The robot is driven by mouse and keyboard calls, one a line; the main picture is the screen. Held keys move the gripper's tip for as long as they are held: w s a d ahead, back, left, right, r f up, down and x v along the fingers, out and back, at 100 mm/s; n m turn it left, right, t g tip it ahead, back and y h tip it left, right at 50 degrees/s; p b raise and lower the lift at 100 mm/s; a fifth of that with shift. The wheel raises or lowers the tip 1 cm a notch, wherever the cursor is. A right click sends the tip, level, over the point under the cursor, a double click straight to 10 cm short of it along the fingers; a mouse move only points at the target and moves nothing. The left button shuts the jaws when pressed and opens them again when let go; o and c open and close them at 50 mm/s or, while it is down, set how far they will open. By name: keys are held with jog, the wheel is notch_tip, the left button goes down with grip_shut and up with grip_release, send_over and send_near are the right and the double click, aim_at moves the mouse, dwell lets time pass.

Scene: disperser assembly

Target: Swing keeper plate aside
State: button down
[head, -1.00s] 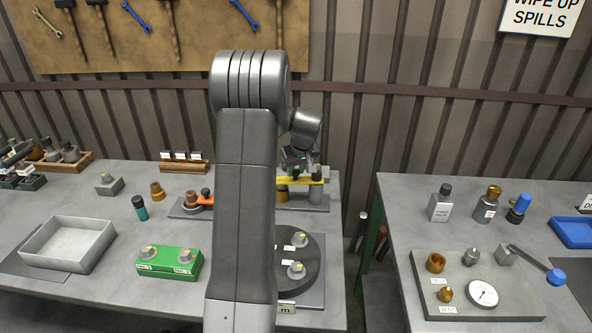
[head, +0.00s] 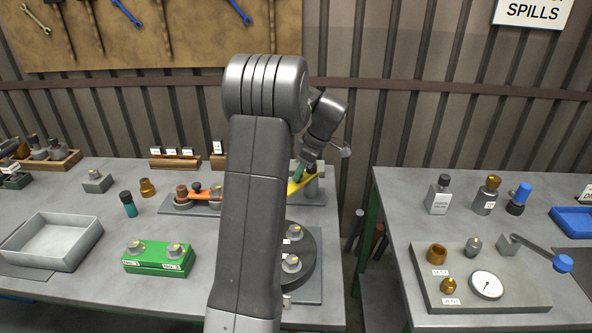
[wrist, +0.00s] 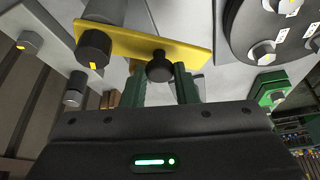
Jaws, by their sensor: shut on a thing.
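The yellow keeper plate (head: 300,184) is on a grey station at the back of the left bench, partly hidden behind my arm. In the head view it lies at a slant. In the wrist view the plate (wrist: 190,52) has a large black cap (wrist: 95,48) near one end and a small black knob (wrist: 160,67) on it. My gripper (wrist: 160,80) has its green fingers on either side of the knob, shut on it. It also shows in the head view (head: 300,171), over the plate.
An orange plate (head: 208,192) on a grey base sits left of my arm. A dark round turntable (head: 302,250) with knobs is in front. A green block (head: 158,259) and grey tray (head: 50,243) stand further left. A gap separates the right bench (head: 395,205).

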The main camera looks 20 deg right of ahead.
jog(key=shift+s+d+n+g, duration=0.25)
jog(key=shift+s+d+n, duration=0.1)
jog(key=shift+n, duration=0.4)
jog(key=shift+s+d+n+g, duration=0.25)
jog(key=shift+s+d+n, duration=0.05)
jog(key=shift+n, duration=0.45)
jog(key=c, duration=1.1)
grip_release()
jog(key=shift+c, duration=0.2)
jog(key=v, duration=1.3)
jog(key=shift+d+r, duration=0.3)
jog(key=shift+d, duration=0.15)
jog(key=x, duration=1.3)
jog(key=shift+a+f, duration=0.3)
jog(key=shift+a, duration=0.15)
